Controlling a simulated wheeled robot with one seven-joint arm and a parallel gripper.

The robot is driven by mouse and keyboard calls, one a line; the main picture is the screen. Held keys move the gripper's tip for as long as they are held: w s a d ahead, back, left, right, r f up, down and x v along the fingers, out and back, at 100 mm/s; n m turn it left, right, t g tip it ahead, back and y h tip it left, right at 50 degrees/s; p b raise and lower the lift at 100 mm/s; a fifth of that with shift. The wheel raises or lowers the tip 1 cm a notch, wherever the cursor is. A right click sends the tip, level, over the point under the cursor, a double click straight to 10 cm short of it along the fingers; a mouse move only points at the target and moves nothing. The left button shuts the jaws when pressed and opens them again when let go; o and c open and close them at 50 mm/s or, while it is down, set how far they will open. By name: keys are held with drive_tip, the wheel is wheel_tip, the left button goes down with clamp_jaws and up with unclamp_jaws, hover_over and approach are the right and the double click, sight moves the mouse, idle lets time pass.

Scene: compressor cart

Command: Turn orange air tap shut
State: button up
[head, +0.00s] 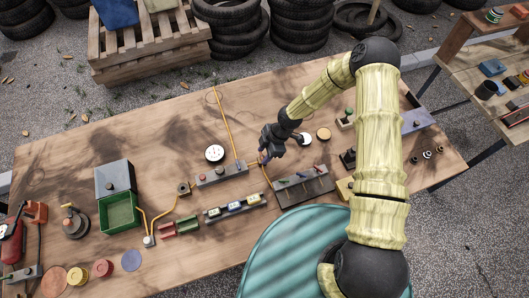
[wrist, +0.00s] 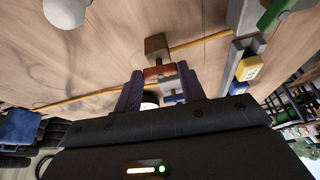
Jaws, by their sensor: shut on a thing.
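The orange air tap (wrist: 157,73) shows in the wrist view as a small red-orange piece between my two fingers, in front of a brass-brown block (wrist: 157,47). A yellow hose (wrist: 205,41) runs out from that block to the right. My gripper (wrist: 160,88) is shut on the tap, with a dark finger on each side of it. A blue piece (wrist: 180,97) shows low between the fingers. In the head view my gripper (head: 267,154) is low over the middle of the wooden table, and its fingers hide most of the tap.
A grey box with a knob (head: 221,174) is left of my gripper, with a white round dial (head: 214,153) behind it. A dark switch panel (head: 304,188) is at its right. A rail of coloured modules (head: 235,206) lies in front. A green bin (head: 119,212) stands further left.

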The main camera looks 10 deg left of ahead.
drive_tip(key=m+b, duration=0.2)
drive_tip(key=m+t+b, duration=0.1)
drive_tip(key=m+b, duration=0.1)
drive_tip(key=shift+s+f+t, duration=0.15)
drive_tip(key=shift+s+t, duration=0.05)
drive_tip(key=shift+t, duration=0.1)
drive_tip(key=m+t+b, duration=0.1)
drive_tip(key=m+b, duration=0.3)
drive_tip(key=shift+s+m+t, duration=0.2)
drive_tip(key=shift+m+t, duration=0.2)
drive_tip(key=m+b, duration=0.2)
drive_tip(key=m+t+b, duration=0.1)
drive_tip(key=m, duration=0.1)
drive_tip(key=shift+s+a+t+h+b, duration=0.2)
drive_tip(key=shift+t+h+b, duration=0.1)
drive_tip(key=shift+h+b, duration=0.1)
drive_tip(key=shift+a+r+m+t+h+b, duration=0.15)
drive_tip(key=shift+m+t+h+b, duration=0.1)
drive_tip(key=shift+m, duration=0.8)
drive_tip(key=shift+d+r+m+t+h+b, duration=0.1)
drive_tip(key=shift+m+t+h+b, duration=0.15)
drive_tip(key=shift+m, duration=0.8)
drive_tip(key=o, duration=1)
drive_tip(key=shift+s, duration=0.1)
